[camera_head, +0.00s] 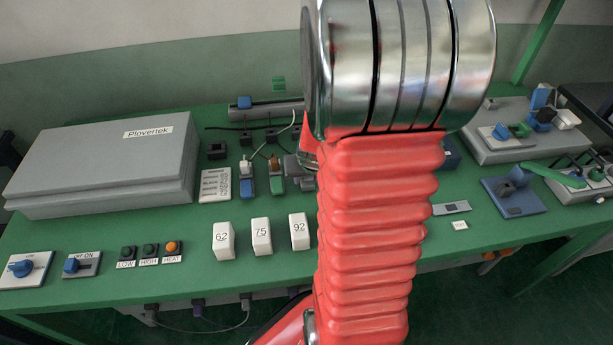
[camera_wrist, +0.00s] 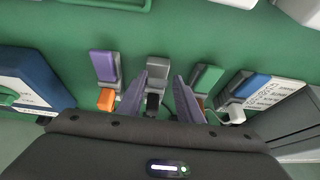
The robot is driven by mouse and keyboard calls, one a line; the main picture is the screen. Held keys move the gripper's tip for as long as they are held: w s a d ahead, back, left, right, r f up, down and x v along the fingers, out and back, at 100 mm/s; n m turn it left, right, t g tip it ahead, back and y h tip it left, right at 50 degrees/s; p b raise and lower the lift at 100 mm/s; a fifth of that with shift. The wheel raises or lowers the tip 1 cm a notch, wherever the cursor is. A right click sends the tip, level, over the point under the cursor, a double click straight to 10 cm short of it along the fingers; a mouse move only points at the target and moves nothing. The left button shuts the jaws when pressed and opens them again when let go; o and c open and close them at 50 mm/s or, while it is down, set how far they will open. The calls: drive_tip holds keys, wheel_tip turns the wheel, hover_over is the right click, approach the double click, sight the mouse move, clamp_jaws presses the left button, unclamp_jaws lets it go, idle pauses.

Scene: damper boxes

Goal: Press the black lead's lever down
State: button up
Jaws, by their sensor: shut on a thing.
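In the wrist view, the black lead's plug (camera_wrist: 152,103) sits at the near end of a connector with a grey lever (camera_wrist: 157,68). My gripper (camera_wrist: 162,78) has two purple fingers, one on each side of the black plug, and is shut on it. The grey lever lies just beyond the fingertips. I cannot tell how far it is tilted. In the head view my red arm hides most of the gripper and this connector.
Neighbouring connectors stand close by: a purple lever (camera_wrist: 103,65) with an orange plug (camera_wrist: 106,98), a green lever (camera_wrist: 207,78), and a blue lever (camera_wrist: 245,85) with a white plug (camera_wrist: 233,110). White numbered blocks (camera_head: 262,237) and a grey Plovertek box (camera_head: 105,165) stand on the green table.

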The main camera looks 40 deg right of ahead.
drive_tip(key=shift+f, duration=0.1)
drive_tip(key=shift+c, duration=0.9)
drive_tip(key=o, duration=1)
drive_tip(key=shift+s, duration=0.1)
drive_tip(key=shift+o, duration=0.2)
drive_tip(key=shift+s+r+h, duration=0.15)
drive_tip(key=shift+r+h, duration=0.1)
drive_tip(key=shift+h, duration=0.05)
drive_tip(key=v, duration=1.3)
drive_tip(key=shift+s, duration=0.15)
drive_tip(key=shift+c, duration=0.2)
